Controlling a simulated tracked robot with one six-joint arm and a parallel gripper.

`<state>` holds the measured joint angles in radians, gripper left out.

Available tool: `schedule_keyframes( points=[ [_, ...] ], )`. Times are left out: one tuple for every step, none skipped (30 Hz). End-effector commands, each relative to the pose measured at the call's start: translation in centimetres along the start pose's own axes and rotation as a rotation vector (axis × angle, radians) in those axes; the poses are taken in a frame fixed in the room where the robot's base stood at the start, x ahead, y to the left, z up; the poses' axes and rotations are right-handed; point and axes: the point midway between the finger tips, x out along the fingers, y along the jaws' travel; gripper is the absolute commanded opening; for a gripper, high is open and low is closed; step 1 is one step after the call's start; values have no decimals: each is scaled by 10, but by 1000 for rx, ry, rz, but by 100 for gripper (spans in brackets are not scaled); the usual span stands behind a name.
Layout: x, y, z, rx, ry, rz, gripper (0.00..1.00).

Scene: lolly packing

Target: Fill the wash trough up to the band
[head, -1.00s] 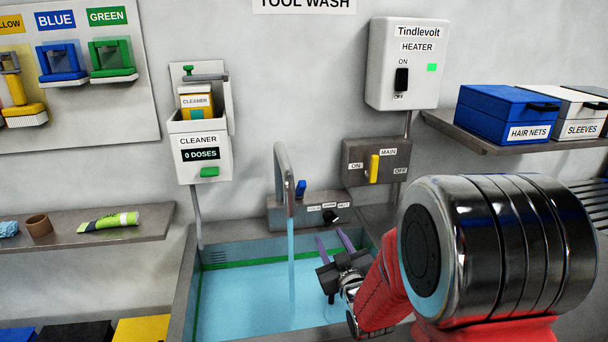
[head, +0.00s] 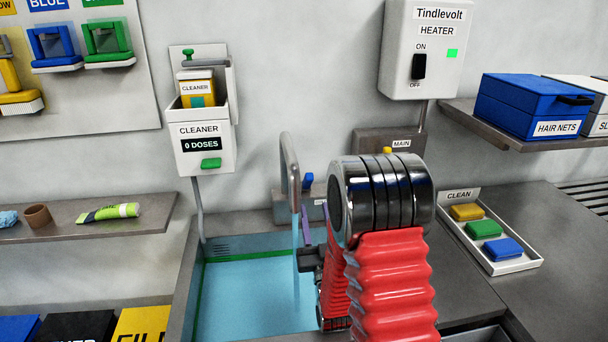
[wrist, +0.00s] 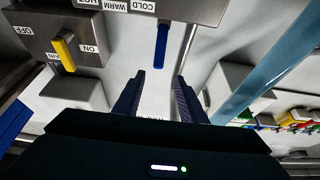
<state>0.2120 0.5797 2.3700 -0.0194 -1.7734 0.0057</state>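The wash trough (head: 187,290) holds blue water (head: 250,300). Its green band (head: 199,275) shows as a thin line at the water's edge along the left and back walls. Water (head: 296,270) runs from the curved spout (head: 290,160), and the stream also shows in the wrist view (wrist: 268,65). The blue tap lever (head: 307,181) stands behind the spout. In the wrist view the blue lever (wrist: 160,45) lies beyond my fingertips, roughly in line with the gap between them. My gripper (wrist: 159,80) is open and empty. In the head view my arm partly hides it and the trough's right side.
The yellow main lever (wrist: 65,50) is on a box beside the tap. The cleaner dispenser (head: 203,145) reads 0 DOSES. The heater (head: 424,50) hangs on the wall with a green light. A CLEAN tray (head: 525,262) with coloured blocks lies right of my arm.

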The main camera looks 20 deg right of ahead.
Motion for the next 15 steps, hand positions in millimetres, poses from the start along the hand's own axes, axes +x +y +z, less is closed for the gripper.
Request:
schedule_keyframes(
  points=[
    [0, 2, 0, -1, 0, 3, 38],
    [0, 2, 0, -2, 0, 4, 38],
    [0, 3, 0, -3, -1, 5, 38],
    [0, 3, 0, -3, -1, 6, 38],
    [0, 4, 0, -3, -1, 6, 38],
    [1, 4, 0, -4, 0, 6, 38],
    [2, 4, 0, -4, 0, 7, 38],
    [3, 4, 0, -4, 0, 7, 38],
    [6, 4, 0, -4, 1, 7, 38],
    [8, 4, 0, -4, 0, 7, 38],
    [10, 5, 0, -4, 0, 7, 38],
    [14, 5, 0, -4, 0, 7, 38],
    [17, 5, 0, -4, 1, 7, 38],
    [21, 5, 0, -4, 1, 7, 38],
    [26, 5, 0, -4, 1, 7, 38]
  ],
)
